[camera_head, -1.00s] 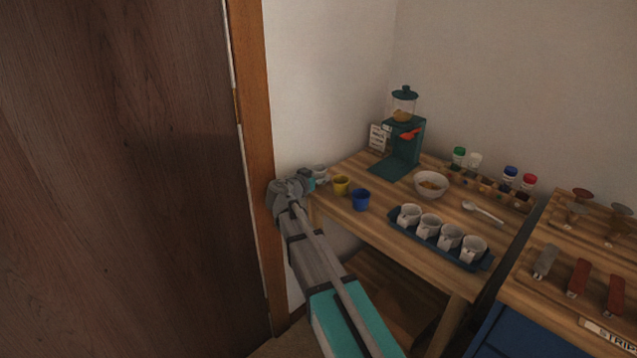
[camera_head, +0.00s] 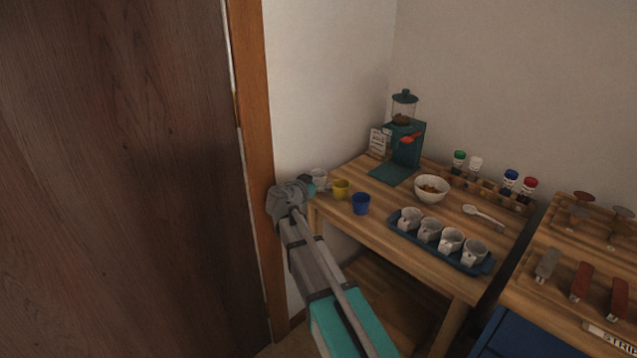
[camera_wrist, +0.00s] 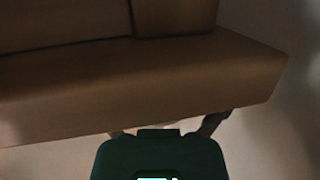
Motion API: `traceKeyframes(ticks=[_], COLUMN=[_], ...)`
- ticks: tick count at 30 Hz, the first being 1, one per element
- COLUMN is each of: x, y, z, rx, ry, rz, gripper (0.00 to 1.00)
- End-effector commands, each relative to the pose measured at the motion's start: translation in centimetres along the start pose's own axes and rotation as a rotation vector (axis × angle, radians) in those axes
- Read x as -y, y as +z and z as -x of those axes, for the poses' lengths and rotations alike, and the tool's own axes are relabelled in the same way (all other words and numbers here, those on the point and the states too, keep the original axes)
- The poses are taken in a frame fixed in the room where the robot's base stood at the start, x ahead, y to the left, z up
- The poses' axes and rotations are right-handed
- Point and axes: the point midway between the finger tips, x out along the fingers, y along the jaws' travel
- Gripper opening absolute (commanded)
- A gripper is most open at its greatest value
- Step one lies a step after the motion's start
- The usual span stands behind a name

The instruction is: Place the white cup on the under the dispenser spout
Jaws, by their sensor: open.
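A white cup (camera_head: 319,177) stands at the left end of the wooden table, left of a yellow cup (camera_head: 341,189). The teal dispenser (camera_head: 407,140) stands at the back, with a clear hopper, an orange-red spout part (camera_head: 411,138) and a flat base plate (camera_head: 391,174). The plate is empty. My gripper (camera_head: 312,188) is by the table's left edge, close to the white cup and partly hidden by my arm. In the wrist view, parts of my fingers (camera_wrist: 168,130) show apart in front of a wooden edge; no cup is visible there.
A blue cup (camera_head: 361,203) stands right of the yellow one. Several white cups stand on a blue tray (camera_head: 398,229) at the front. A bowl (camera_head: 432,188), a spoon (camera_head: 484,214) and a rack of capped bottles (camera_head: 490,192) are farther right. A wall and door frame (camera_head: 262,150) are close on the left.

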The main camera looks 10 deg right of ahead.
Motion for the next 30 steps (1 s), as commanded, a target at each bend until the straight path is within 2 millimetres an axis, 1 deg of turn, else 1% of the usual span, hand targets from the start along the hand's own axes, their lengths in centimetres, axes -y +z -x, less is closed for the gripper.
traceKeyframes(ticks=[11,14,20,26,30], x=[0.0,0.0,-0.1,0.4,0.4], y=[0.0,-0.1,-0.1,-0.5,-0.5], z=[0.0,0.6,2.7,5.8,8.1], rx=[0.0,0.0,0.0,-0.001,-0.001], ry=[0.0,-0.001,-0.002,-0.003,-0.004], rz=[0.0,0.0,0.0,0.001,0.001], gripper=[0.97,0.97,0.97,0.97,0.97])
